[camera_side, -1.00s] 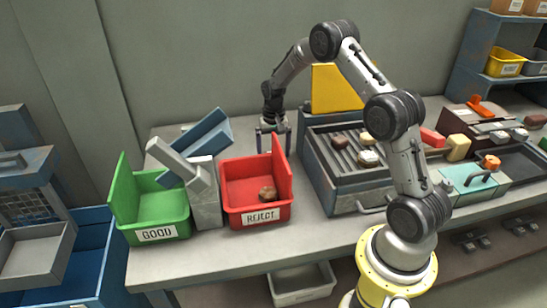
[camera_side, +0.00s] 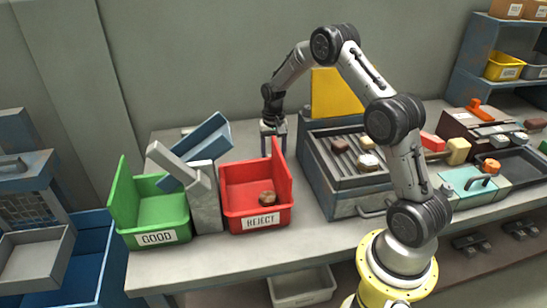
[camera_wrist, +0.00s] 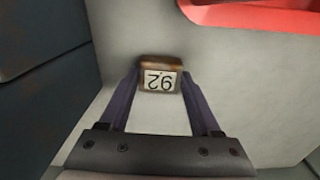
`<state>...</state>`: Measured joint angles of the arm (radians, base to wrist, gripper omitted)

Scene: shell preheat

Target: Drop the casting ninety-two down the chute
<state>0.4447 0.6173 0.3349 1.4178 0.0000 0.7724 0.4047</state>
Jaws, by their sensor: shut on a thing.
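My gripper (camera_side: 274,146) hangs low over the bench between the red bin and the grey heating box. In the wrist view, my gripper (camera_wrist: 160,82) is shut on a small brown casting (camera_wrist: 160,63) with a white label reading 92, upside down in the picture. The casting cannot be made out in the side view. To the left of the gripper, past the red bin, stands a grey stand (camera_side: 206,205) bearing a tilted grey chute (camera_side: 168,157) and a tilted blue chute (camera_side: 207,135).
The red bin holds a brown casting (camera_side: 267,198). The heating box (camera_side: 352,203), with a yellow panel (camera_side: 336,92) behind, carries several castings. The red rim shows in the wrist view (camera_wrist: 255,14).

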